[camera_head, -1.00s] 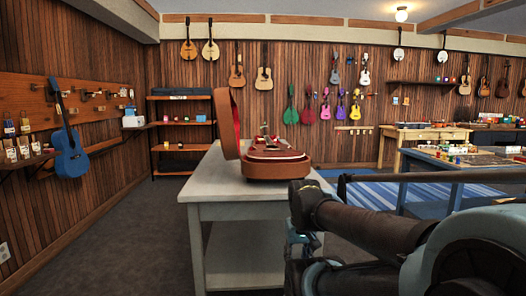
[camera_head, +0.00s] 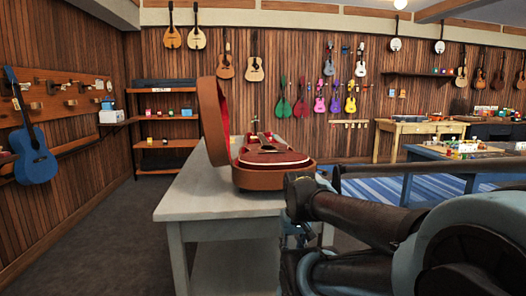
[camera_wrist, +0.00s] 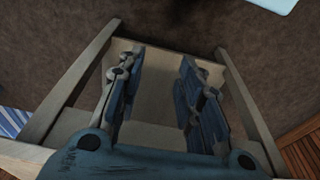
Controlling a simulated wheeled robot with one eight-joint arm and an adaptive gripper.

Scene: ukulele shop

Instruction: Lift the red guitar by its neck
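A red guitar (camera_head: 268,154) lies in an open brown case (camera_head: 270,180) with a red lining. Its neck (camera_head: 255,126) points toward the far side and its head rises a little above the body. The case stands on a grey table (camera_head: 190,204), its lid upright on the left. My gripper (camera_wrist: 158,90) is open and empty in the wrist view, with its fingers pointing down over the table's lower frame and shelf. In the head view my arm is at the right front of the table, and the gripper itself is mostly hidden there. The guitar is not in the wrist view.
A blue guitar (camera_head: 33,152) hangs on the left wall. A shelf rack (camera_head: 165,143) stands behind the table. A wooden table (camera_head: 410,127) and a blue table (camera_head: 425,152) with small items stand at the right. Floor left of the grey table is clear.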

